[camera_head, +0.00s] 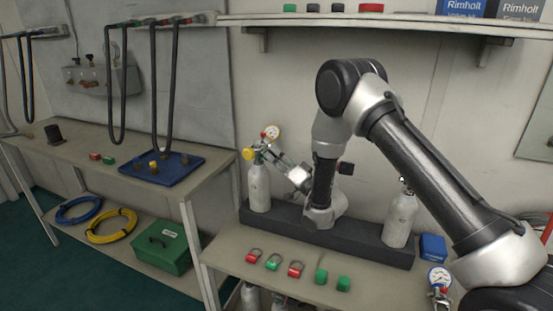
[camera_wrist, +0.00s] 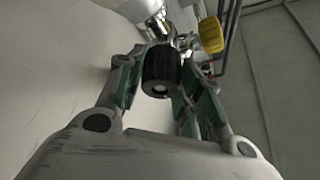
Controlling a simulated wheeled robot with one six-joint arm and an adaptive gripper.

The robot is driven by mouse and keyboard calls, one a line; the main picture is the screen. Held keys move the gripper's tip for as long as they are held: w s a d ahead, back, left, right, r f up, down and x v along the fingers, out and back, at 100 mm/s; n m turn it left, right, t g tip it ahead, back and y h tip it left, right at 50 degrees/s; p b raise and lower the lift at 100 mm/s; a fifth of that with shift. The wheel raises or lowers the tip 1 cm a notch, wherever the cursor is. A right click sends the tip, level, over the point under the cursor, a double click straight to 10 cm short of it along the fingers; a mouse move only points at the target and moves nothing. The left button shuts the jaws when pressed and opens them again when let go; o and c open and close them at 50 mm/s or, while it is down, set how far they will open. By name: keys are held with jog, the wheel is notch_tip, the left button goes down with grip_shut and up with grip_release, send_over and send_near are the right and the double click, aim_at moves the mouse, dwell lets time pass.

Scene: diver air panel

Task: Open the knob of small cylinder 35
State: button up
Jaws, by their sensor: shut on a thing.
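A small pale cylinder (camera_head: 259,188) stands upright at the left end of a dark rack; its number is too small to read. A pressure gauge (camera_head: 271,132) and a yellow cap (camera_head: 247,153) sit at its valve. The yellow cap also shows in the wrist view (camera_wrist: 210,35). My gripper (camera_head: 270,156) reaches the valve from the right. In the wrist view, its green-padded fingers (camera_wrist: 160,84) are on both sides of the black knob (camera_wrist: 161,68) and shut on it. The knob is hidden in the head view.
Another cylinder (camera_head: 400,220) stands at the right end of the rack (camera_head: 310,236). Red and green caps and rings (camera_head: 296,269) lie in front, with a loose gauge (camera_head: 439,279) to the right. A blue tray (camera_head: 190,161) is on the left bench.

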jog(key=o, duration=1)
jog(key=shift+r, duration=0.1)
notch_tip(320, 180, up, 10)
jog(key=shift+f, duration=0.1)
